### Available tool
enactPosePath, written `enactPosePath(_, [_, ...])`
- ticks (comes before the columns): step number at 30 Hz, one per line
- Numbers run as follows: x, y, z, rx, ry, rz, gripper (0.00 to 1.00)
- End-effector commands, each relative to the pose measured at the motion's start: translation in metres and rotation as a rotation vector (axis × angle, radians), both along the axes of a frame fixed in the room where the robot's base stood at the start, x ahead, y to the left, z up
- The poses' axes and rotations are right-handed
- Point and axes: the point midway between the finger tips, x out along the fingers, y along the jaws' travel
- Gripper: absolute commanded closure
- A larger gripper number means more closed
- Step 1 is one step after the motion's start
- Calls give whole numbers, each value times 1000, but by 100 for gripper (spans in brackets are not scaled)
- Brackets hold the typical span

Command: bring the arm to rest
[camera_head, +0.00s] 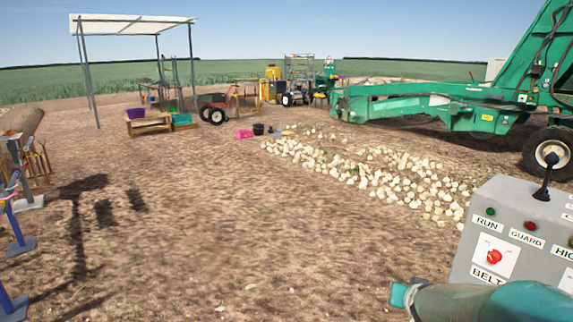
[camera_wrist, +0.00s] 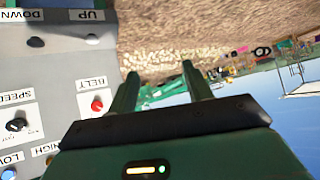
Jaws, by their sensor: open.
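My gripper (camera_wrist: 162,88) shows in the wrist view with its two green fingers apart and nothing between them. The wrist view is upside down, with the sky at the lower right. In the head view a teal part of my arm (camera_head: 480,300) reaches in at the lower right, in front of the grey control box (camera_head: 510,235). The box also fills the left of the wrist view (camera_wrist: 60,75). Its red BELT button (camera_wrist: 97,106) is beside my fingers, apart from them as far as I can tell. The fingertips are not clear in the head view.
The green elevator machine (camera_head: 460,105) stands at the right behind a spread of onions (camera_head: 385,175). A white-roofed shelter (camera_head: 130,25), crates (camera_head: 148,122) and a cart (camera_head: 218,108) stand farther back. Blue stands (camera_head: 20,245) line the left edge. The middle ground is open dirt.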

Motion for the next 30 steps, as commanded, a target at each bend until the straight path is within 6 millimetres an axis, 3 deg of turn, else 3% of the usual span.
enactPosePath(6, [-55, 68, 42, 110, 85, 173, 50])
enactPosePath(13, [-135, 115, 73, 99, 212, 311, 50])
enactPosePath(18, [-194, 131, 83, 35, 311, 350, 50])
enactPosePath(21, [-216, 134, 85, 2, 351, 352, 50])
enactPosePath(24, [-227, 135, 84, -15, 376, 349, 50])
enactPosePath(30, [-229, 135, 84, -17, 381, 348, 50])
